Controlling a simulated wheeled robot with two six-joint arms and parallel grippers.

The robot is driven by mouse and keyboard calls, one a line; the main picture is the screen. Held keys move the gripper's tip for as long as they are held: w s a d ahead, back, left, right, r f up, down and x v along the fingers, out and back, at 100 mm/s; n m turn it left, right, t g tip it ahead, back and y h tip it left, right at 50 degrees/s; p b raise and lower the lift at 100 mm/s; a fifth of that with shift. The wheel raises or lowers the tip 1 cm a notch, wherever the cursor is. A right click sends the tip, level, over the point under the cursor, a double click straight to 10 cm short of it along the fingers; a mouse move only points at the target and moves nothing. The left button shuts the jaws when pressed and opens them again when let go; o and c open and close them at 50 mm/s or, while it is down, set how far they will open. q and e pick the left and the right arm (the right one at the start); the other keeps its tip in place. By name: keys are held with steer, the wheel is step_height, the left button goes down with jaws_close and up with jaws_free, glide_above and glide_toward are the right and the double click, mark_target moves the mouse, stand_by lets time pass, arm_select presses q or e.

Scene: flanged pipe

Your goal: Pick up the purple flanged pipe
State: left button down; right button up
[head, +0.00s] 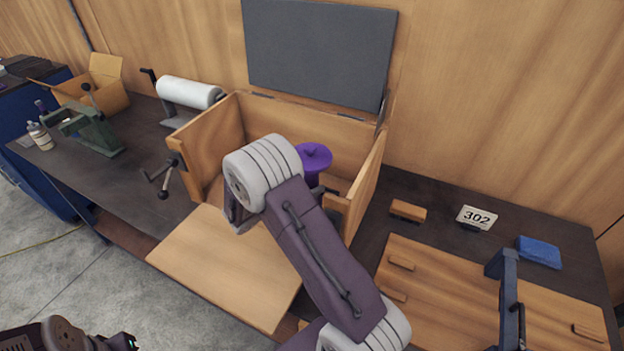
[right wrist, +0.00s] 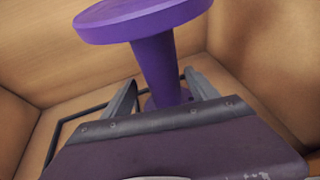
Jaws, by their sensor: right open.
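The purple flanged pipe (head: 314,158) stands upright inside the open wooden box (head: 215,133). My right arm hides part of it in the head view. In the right wrist view, the pipe (right wrist: 157,65) shows its wide top flange and narrower shaft, with its lower end partly hidden behind the gripper body. My right gripper (right wrist: 158,95) is open, with one finger on each side of the lower shaft. I cannot tell whether either finger touches it. In the head view, the right gripper is mostly hidden behind my arm. My left gripper is not clearly in view.
The box's front panel (head: 225,265) is folded down and its grey-faced lid (head: 318,52) stands open. Side walls and a back wall surround the pipe. A white roll (head: 190,92) stands left; a number sign (head: 477,217) and blue block (head: 539,252) lie right.

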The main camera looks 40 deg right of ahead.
mark_target(316, 180)
steer(key=x, duration=0.2)
steer(key=p+x, duration=0.1)
steer(key=x, duration=0.1)
steer(key=shift+s+d+r, duration=0.2)
steer(key=shift+w+d+f, duration=0.15)
steer(key=shift+d+f, duration=0.05)
steer(key=shift+d, duration=0.1)
steer(key=shift+a+r, duration=0.1)
steer(key=shift+r, duration=0.05)
jaws_close()
